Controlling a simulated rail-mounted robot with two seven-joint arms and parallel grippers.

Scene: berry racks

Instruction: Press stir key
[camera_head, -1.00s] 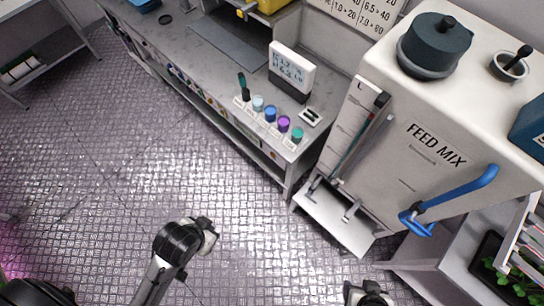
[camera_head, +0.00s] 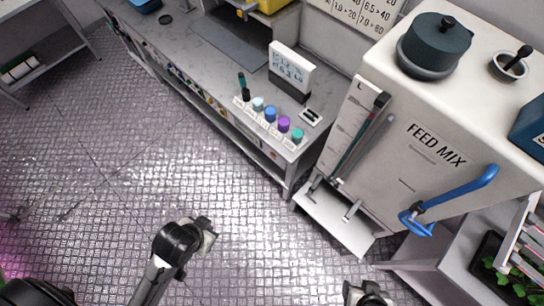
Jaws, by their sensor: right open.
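The white FEED MIX machine (camera_head: 438,143) stands at the right. It has a dark round lid (camera_head: 435,45) on top, a blue lever (camera_head: 452,199) and a level gauge (camera_head: 350,130) marked L on its front. I cannot pick out a marked stir key; a small white plate with two dark marks (camera_head: 311,117) lies on the bench beside the machine. My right gripper (camera_head: 368,293) is open at the bottom edge, partly cut off, below the machine and apart from it. My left gripper (camera_head: 205,236) is over the floor, away from the bench; its jaws are unclear.
The grey bench (camera_head: 195,55) holds several coloured-cap bottles (camera_head: 270,114) and a white display (camera_head: 292,70). A small shelf (camera_head: 335,220) juts from the machine's lower front. Green plants (camera_head: 505,280) stand at the lower right. The tiled floor (camera_head: 120,150) is clear.

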